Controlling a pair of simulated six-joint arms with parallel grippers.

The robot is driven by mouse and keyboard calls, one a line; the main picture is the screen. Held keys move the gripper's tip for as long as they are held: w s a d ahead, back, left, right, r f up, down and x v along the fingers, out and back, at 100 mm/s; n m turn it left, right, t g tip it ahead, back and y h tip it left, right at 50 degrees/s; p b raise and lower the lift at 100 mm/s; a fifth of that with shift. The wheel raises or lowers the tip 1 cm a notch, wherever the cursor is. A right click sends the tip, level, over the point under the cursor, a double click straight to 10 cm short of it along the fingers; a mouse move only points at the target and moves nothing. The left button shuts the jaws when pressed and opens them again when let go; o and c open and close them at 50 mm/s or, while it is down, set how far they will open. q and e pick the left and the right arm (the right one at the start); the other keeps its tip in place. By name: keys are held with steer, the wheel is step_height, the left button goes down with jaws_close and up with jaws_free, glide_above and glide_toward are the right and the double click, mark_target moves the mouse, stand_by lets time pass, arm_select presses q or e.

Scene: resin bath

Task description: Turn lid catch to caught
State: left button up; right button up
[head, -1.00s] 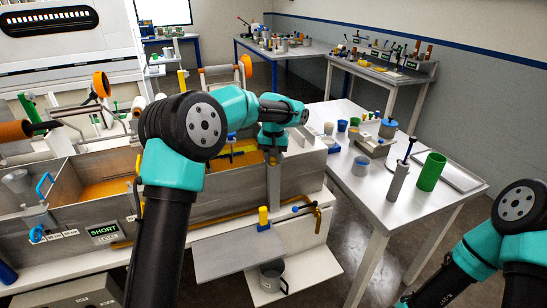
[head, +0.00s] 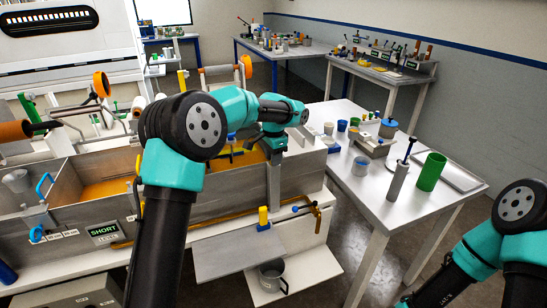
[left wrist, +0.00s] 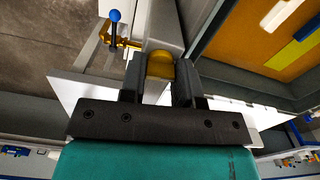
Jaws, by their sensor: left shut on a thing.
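My left gripper (head: 273,156) points down over the right end of the tank (head: 235,187) in the head view. In the left wrist view its dark fingers (left wrist: 159,82) are shut on a small yellow-brass piece (left wrist: 160,65), which looks like the lid catch. The fingers stand on either side of it. The gripper hides this piece in the head view, and I cannot read whether the catch is at caught. In the head view, my right arm (head: 487,235) is at the lower right; its gripper is out of view.
A brass pipe with a blue-knobbed lever (head: 300,209) is on the tank's front right, also in the left wrist view (left wrist: 115,16). A yellow-and-blue fitting (head: 263,217) stands on the front ledge. A metal mug (head: 272,276) sits below. The side table (head: 352,190) holds cups and cylinders.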

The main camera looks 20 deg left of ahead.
arm_select(q)
steer(key=shift+m, duration=0.7)
steer(key=o, duration=0.9)
steer(key=shift+r, duration=0.1)
step_height(320, 180, up, 17)
steer(key=shift+r, duration=0.15)
stand_by(0.3)
